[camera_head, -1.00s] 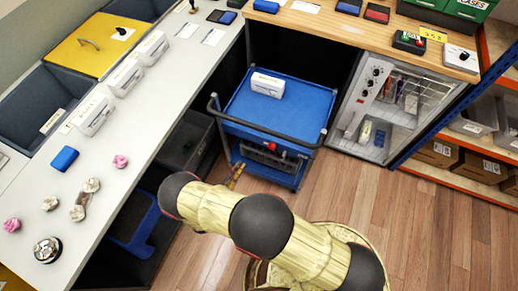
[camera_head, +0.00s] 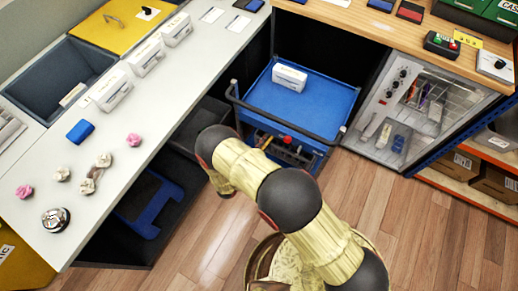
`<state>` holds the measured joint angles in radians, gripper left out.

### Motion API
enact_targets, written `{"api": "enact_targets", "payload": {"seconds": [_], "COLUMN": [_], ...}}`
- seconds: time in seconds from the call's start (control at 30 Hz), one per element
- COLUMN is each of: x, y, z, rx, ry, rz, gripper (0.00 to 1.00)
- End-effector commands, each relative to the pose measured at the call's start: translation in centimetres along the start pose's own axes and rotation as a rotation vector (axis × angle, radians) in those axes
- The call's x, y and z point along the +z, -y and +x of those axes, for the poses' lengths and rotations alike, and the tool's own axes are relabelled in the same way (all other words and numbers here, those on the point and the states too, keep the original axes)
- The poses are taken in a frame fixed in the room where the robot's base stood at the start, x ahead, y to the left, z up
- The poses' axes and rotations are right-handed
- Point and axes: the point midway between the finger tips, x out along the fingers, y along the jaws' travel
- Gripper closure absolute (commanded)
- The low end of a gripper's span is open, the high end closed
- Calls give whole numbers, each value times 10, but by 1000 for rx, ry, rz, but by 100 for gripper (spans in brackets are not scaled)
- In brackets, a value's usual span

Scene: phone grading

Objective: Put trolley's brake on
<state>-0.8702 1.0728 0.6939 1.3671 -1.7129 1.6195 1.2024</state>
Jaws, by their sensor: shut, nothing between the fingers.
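The trolley (camera_head: 320,103) has a blue top tray and a dark rail, and stands in the gap under the counters. A small red part (camera_head: 287,139), perhaps the brake control, shows on its front side below the tray. My arm hides the rest of the gripper and part of the trolley's lower front. The wheels are not clearly visible.
A white box (camera_head: 290,78) lies on the trolley's tray. A white counter (camera_head: 150,118) runs along the left, with a dark bin (camera_head: 205,125) under it. A glass-fronted cabinet (camera_head: 395,115) stands close on the right. The wooden floor (camera_head: 400,220) at front right is clear.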

Motion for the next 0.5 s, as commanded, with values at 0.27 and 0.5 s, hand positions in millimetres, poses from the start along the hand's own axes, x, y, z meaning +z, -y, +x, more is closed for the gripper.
{"api": "enact_targets", "payload": {"seconds": [0.27, 0.5], "x": [34, 38], "y": [1, 0], "z": [6, 7], "rx": [0, 0], "ry": [-1, -1], "rz": [-3, -3], "gripper": [100, 100]}}
